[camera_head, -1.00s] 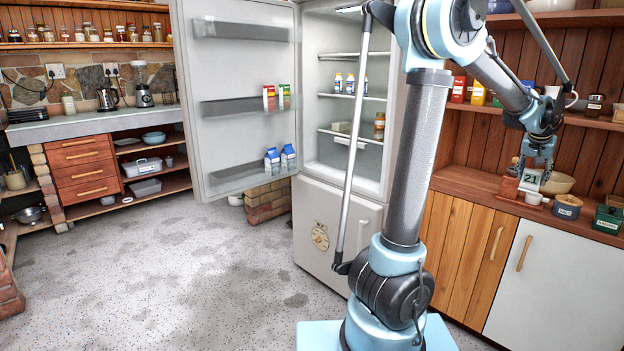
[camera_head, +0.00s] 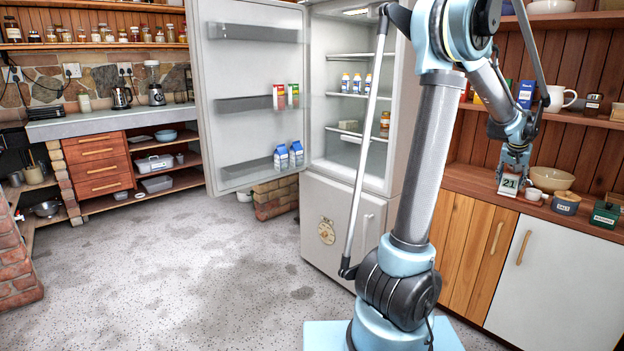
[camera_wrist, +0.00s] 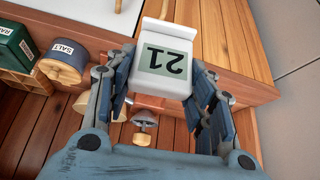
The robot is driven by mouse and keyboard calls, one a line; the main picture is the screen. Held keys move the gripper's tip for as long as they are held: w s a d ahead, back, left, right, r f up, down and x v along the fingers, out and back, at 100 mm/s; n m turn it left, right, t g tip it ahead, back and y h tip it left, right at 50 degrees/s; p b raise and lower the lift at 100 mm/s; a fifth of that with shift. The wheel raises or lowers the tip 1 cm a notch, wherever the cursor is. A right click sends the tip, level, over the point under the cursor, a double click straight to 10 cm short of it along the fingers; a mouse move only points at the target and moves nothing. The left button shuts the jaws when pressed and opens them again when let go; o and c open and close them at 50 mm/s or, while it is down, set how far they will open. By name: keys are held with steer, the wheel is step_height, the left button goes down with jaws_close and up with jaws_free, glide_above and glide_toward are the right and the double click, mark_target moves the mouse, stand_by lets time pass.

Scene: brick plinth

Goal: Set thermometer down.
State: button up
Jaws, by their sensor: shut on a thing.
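The thermometer (camera_head: 509,184) is a small white block with a green-grey display reading 21. My gripper (camera_head: 515,160) is shut on it, at the front part of the wooden counter (camera_head: 468,181). In the wrist view the thermometer (camera_wrist: 167,62) sits between the two fingers of my gripper (camera_wrist: 165,92), its display upside down in the picture. It overlaps the counter's front edge there. I cannot tell whether its base touches the counter.
A tan bowl (camera_head: 551,179), small white cups (camera_head: 533,194), a salt pot (camera_head: 566,203) and a green box (camera_head: 606,214) stand right of my gripper. A mushroom-shaped thing (camera_wrist: 144,125) shows beneath the fingers. The fridge door (camera_head: 250,150) stands open.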

steer(key=w+a+f+n+y, duration=0.1)
steer(key=w+a+f, duration=0.3)
steer(key=w+a, duration=0.3)
steer(key=w+a+f+n+t, duration=0.15)
steer(key=w+a+f, duration=0.35)
steer(key=a, duration=0.5)
steer(key=w+a+f+n+y, duration=0.1)
steer(key=w+a+f+n, duration=0.15)
steer(key=w+a, duration=0.5)
steer(key=w+a+f+n, duration=0.1)
steer(key=a+f, duration=0.2)
steer(key=a, duration=0.6)
steer(key=a+f+n+y, duration=0.1)
steer(key=a+f, duration=0.3)
steer(key=a, duration=0.6)
steer(key=w+a+f+n+y, duration=0.1)
steer(key=a+f, duration=0.3)
steer(key=a, duration=0.6)
steer(key=shift+w, duration=0.35)
